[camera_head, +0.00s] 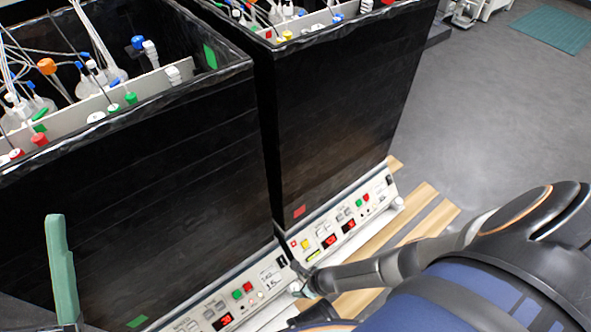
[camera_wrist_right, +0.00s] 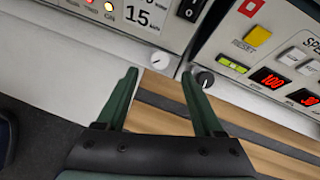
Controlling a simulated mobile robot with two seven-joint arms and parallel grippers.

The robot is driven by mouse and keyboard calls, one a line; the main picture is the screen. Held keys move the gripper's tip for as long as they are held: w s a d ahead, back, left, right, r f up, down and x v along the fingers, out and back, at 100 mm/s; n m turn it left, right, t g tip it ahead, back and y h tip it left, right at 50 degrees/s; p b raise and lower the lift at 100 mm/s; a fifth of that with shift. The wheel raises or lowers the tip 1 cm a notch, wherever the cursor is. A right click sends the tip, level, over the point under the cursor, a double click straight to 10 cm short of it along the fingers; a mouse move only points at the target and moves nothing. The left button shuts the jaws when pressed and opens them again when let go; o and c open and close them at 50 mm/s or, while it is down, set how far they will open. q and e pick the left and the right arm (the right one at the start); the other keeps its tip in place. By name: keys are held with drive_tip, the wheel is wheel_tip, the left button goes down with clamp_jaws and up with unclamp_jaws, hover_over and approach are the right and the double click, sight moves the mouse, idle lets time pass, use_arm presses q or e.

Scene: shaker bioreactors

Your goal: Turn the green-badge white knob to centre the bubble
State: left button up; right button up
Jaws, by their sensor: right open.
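The left shaker unit bears a green badge (camera_head: 137,321). In the right wrist view a white knob (camera_wrist_right: 159,61) sits at the right end of that unit's base, with a small dark mark on its face. My right gripper (camera_wrist_right: 160,73) is open and empty; its green fingertips lie either side of and just short of the knob, apparently not touching it. In the head view my right gripper (camera_head: 303,284) is small and partly hidden by my arm. A yellow-green bubble level (camera_wrist_right: 232,64) shows on the neighbouring panel; its bubble is too small to judge. A green finger of my left gripper (camera_head: 62,270) stands at lower left.
A dark knob (camera_wrist_right: 205,79) sits close to the right fingertip, on the right unit with the red badge (camera_head: 299,211). A black rocker switch (camera_wrist_right: 190,8) and lit buttons are above. Wooden slats (camera_head: 425,215) lie beneath; open grey floor (camera_head: 490,110) is at right.

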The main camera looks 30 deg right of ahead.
sight(294, 287)
drive_tip(key=b+x, duration=0.5)
drive_tip(key=x, duration=0.2)
use_arm(q)
wheel_tip(294, 287, down, 7)
drive_tip(key=d+m, duration=0.1)
drive_tip(key=shift+w+f+g, duration=0.15)
drive_tip(key=shift+w+g, duration=0.05)
drive_tip(key=shift+g, duration=0.2)
use_arm(e)
drive_tip(key=shift+c, duration=0.4)
clamp_jaws()
